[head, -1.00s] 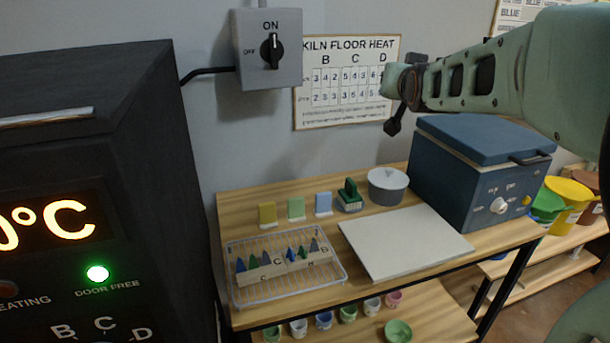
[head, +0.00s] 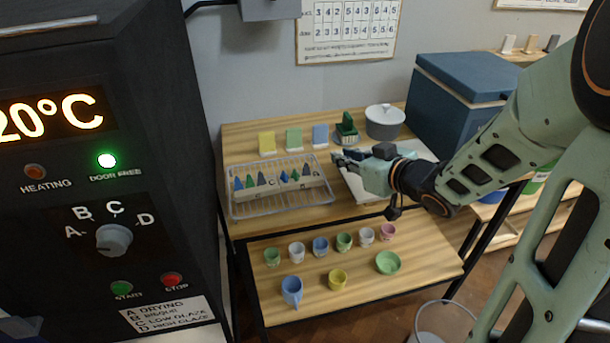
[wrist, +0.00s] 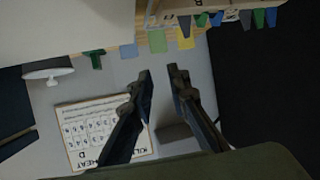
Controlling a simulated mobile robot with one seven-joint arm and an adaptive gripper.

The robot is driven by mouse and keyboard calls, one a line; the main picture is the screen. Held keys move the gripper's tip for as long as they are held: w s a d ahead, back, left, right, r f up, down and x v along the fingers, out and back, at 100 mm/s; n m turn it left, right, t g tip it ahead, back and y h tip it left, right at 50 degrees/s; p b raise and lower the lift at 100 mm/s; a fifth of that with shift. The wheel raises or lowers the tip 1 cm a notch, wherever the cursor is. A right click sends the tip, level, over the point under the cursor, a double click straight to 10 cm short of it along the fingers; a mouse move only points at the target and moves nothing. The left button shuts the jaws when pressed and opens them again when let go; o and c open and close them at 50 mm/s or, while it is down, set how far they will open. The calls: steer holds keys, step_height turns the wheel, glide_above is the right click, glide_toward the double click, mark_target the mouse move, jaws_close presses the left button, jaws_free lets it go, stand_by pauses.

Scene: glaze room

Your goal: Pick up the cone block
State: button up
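Two pale cone blocks stand end to end on a wire rack (head: 236,213) on the upper shelf in the head view. The left block (head: 258,195) and the right block (head: 303,186) each carry a row of blue, green and grey pointed cones. Lettering on their fronts is too small to read surely. My gripper (head: 335,157) is just right of the rack, above the shelf, pointing left. In the wrist view my gripper (wrist: 161,73) has its two fingertips apart, with nothing between them. Cones and part of a block (wrist: 231,15) show at its upper right.
A white board (head: 358,188) lies right of the rack, partly under my gripper. Yellow, green and blue tiles (head: 293,138), a green-handled item (head: 346,128), a lidded grey pot (head: 385,121) and a blue kiln (head: 450,110) stand behind. Cups (head: 320,246) fill the lower shelf.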

mark_target(307, 165)
steer(key=shift+n+g+y, duration=0.3)
steer(key=shift+y, duration=0.4)
steer(key=a+f, duration=0.1)
steer(key=a, duration=0.1)
steer(key=a+f+b, duration=0.1)
steer(key=a+f, duration=0.1)
steer(key=shift+s+a+f, duration=0.1)
steer(key=shift+a+f, duration=0.1)
steer(key=shift+a, duration=0.15)
steer(key=shift+f+b+x, duration=0.1)
steer(key=shift+b+x, duration=0.45)
steer(key=shift+x, duration=0.95)
steer(key=shift+f+b+x, duration=0.15)
steer(key=shift+b+x, duration=0.35)
steer(key=shift+x, duration=1.05)
steer(key=shift+s, duration=0.1)
steer(key=shift+d, duration=0.1)
jaws_close()
